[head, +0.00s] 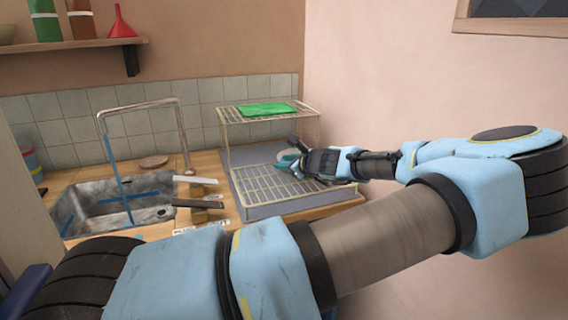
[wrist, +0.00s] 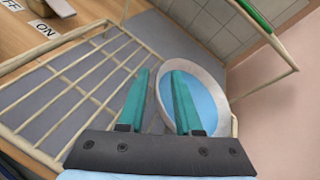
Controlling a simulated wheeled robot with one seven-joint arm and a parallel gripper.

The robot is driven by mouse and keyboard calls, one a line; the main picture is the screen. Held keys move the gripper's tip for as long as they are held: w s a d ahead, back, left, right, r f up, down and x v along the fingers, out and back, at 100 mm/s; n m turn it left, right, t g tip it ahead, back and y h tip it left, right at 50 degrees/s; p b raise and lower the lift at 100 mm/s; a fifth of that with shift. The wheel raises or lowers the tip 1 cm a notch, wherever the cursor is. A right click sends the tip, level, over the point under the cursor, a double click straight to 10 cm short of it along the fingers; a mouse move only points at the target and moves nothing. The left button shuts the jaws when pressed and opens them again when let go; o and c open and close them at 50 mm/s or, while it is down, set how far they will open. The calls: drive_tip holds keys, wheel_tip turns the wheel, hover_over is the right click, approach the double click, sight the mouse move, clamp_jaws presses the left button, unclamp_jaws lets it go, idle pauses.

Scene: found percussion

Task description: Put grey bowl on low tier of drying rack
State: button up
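The grey bowl (wrist: 217,77), with a light blue inside, is at the far end of the drying rack's low tier (wrist: 75,95) in the wrist view. My gripper (wrist: 160,73) has its two teal fingers apart, one outside the bowl's near wall and one over its inside. I cannot tell whether they touch the wall, or whether the bowl rests on the wires. In the head view, my gripper (head: 285,161) is low over the right part of the rack's low tier (head: 262,191), under the upper tier. The bowl is mostly hidden there by the gripper.
A metal sink (head: 145,215) with a tall tap is left of the rack. Two levers sit by the ON and OFF labels. The pink wall (head: 400,80) is close on the right.

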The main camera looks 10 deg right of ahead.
drive_tip(key=b+v, duration=0.2)
drive_tip(key=v, duration=0.9)
drive_tip(key=shift+s+r+b, duration=0.15)
drive_tip(key=shift+s+b, duration=0.1)
drive_tip(key=shift+b, duration=0.05)
drive_tip(key=shift+s+d, duration=0.1)
drive_tip(key=shift+d, duration=0.05)
